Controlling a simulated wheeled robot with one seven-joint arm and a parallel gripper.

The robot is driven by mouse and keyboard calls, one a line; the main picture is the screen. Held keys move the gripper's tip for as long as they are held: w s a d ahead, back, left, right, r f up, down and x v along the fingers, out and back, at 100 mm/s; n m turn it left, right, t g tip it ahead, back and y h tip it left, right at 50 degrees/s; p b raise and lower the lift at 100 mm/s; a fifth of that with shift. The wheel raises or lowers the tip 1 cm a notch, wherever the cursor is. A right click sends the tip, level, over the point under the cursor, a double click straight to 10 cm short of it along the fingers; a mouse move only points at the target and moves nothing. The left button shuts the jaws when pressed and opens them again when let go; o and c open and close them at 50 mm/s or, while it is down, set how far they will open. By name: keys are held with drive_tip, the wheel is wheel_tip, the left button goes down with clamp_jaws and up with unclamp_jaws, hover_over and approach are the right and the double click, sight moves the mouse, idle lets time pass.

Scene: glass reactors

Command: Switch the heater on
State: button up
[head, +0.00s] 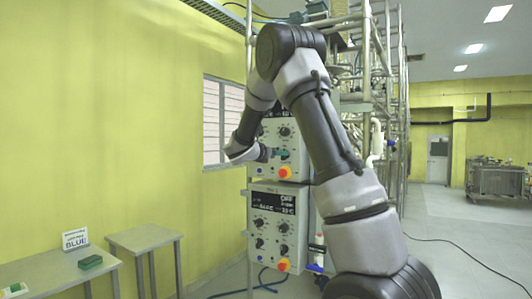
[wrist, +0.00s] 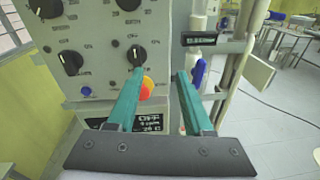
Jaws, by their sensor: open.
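The upper control box (head: 292,132) is a pale panel with black knobs and a red-yellow button (head: 284,172). Below it is a second box (head: 279,244) with a dark display reading OFF, several knobs and its own red-yellow button (head: 283,265). The small labels are unreadable, so I cannot tell which control is the heater's. My gripper (head: 281,154) is at the upper panel's front. In the wrist view my gripper (wrist: 160,72) is open and empty. Its left teal fingertip is just below a black knob (wrist: 137,54) and partly covers the upper red-yellow button (wrist: 148,87); contact is unclear.
Metal scaffolding with pipes (head: 384,80) rises right of the boxes. A small table (head: 143,238) and a bench with a BLUE sign (head: 75,239) and a green block (head: 90,262) stand at the left. A cable (head: 455,257) lies on the right floor.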

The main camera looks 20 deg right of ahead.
drive_tip(key=w+d+n+t, duration=0.1)
drive_tip(key=w+d+n, duration=0.1)
drive_tip(key=w+d, duration=0.3)
drive_tip(key=w, duration=0.4)
drive_tip(key=shift+w+d+t, duration=0.25)
drive_tip(key=shift+d+t, duration=0.05)
drive_tip(key=shift+d, duration=0.05)
drive_tip(key=shift+r, duration=0.1)
